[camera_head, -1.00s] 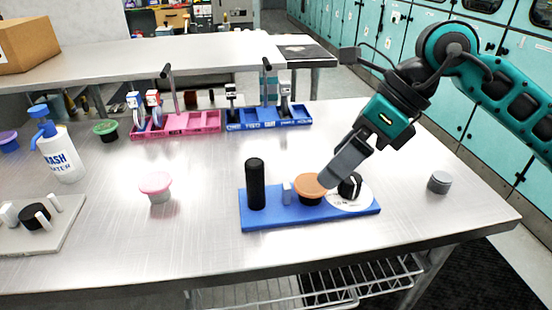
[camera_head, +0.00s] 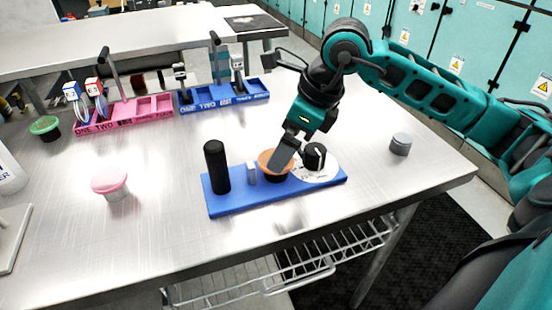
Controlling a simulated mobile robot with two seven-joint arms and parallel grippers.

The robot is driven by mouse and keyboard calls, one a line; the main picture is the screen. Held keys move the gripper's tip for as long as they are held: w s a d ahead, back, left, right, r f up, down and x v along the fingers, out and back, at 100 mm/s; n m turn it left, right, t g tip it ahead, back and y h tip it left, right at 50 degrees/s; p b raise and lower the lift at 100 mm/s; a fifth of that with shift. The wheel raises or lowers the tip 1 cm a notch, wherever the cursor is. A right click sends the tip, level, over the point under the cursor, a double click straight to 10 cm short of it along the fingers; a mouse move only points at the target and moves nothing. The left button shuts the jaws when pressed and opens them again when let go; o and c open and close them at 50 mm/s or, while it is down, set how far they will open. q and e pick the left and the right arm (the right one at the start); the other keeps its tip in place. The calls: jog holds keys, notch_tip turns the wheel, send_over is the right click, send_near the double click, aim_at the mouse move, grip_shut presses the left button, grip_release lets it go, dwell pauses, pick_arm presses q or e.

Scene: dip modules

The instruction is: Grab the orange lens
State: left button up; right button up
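The orange lens (camera_head: 267,164), an orange disc on a dark body, stands on a blue base plate (camera_head: 226,207) in the middle of the table. My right gripper (camera_head: 285,156) reaches down from the upper right. Its fingers overlap the lens's right side in the picture and hide part of it. One grey finger shows clearly; I cannot tell whether the fingers are apart or whether they touch the lens. My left gripper is not in view.
A black cylinder (camera_head: 216,168) and a small grey block (camera_head: 252,173) stand left of the lens. A black knob (camera_head: 316,156) on a white disc is right. A pink-topped piece (camera_head: 110,183) and a grey cap (camera_head: 400,144) stand apart. Pink (camera_head: 124,122) and blue (camera_head: 223,104) trays are behind.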

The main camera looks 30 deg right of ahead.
jog(key=shift+x, duration=1.5)
jog(key=shift+c, duration=0.4)
jog(key=shift+r, duration=0.1)
jog(key=c, duration=1)
jog(key=shift+r, duration=0.1)
